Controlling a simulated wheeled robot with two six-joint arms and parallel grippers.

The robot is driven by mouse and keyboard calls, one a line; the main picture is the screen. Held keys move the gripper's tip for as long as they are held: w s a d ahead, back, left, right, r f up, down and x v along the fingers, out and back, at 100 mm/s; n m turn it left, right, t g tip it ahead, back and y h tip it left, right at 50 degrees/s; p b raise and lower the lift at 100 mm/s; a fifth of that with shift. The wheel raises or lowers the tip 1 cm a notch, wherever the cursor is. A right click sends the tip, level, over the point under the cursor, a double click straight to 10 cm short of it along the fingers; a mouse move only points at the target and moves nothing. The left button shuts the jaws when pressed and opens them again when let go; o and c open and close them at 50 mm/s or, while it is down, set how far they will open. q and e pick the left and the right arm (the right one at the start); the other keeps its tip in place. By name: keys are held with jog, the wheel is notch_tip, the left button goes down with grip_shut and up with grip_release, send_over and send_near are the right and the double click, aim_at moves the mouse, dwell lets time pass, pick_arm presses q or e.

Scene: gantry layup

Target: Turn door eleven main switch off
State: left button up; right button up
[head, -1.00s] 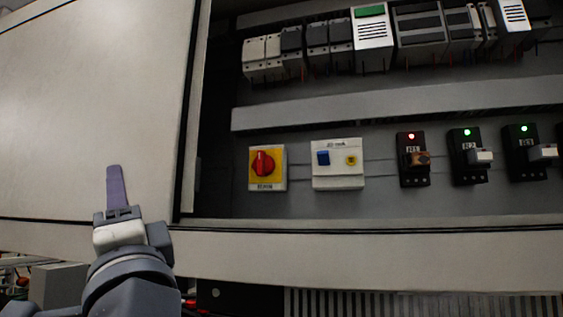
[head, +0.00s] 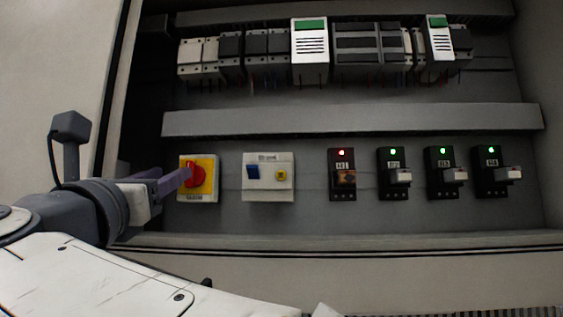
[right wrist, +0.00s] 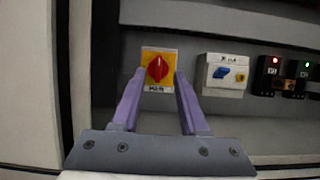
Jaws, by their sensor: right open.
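The main switch (head: 208,176) is a red rotary knob on a yellow square plate, labelled MAIN, at the lower left inside the open cabinet. In the right wrist view its knob (right wrist: 157,69) stands about upright, slightly tilted. My right gripper (head: 186,178) is open, its purple fingers pointing at the switch and covering the knob's left part in the head view. In the right wrist view the fingertips (right wrist: 162,74) lie either side of the knob, slightly low. I cannot tell whether they touch it. My left gripper is not in view.
Right of the switch is a white unit (head: 268,190) with a blue toggle and yellow button. Further right are several black breakers, R1 (head: 342,180) lit red, others green. A grey duct (head: 350,119) runs above. The cabinet door (head: 60,70) is at the left.

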aim_at(188, 164)
jog(key=p+x, duration=0.3)
jog(key=x, duration=0.3)
jog(key=shift+s+r, duration=0.1)
jog(key=shift+r, duration=0.1)
jog(key=shift+w+p, duration=0.5)
jog(key=shift+w, duration=0.05)
grip_shut()
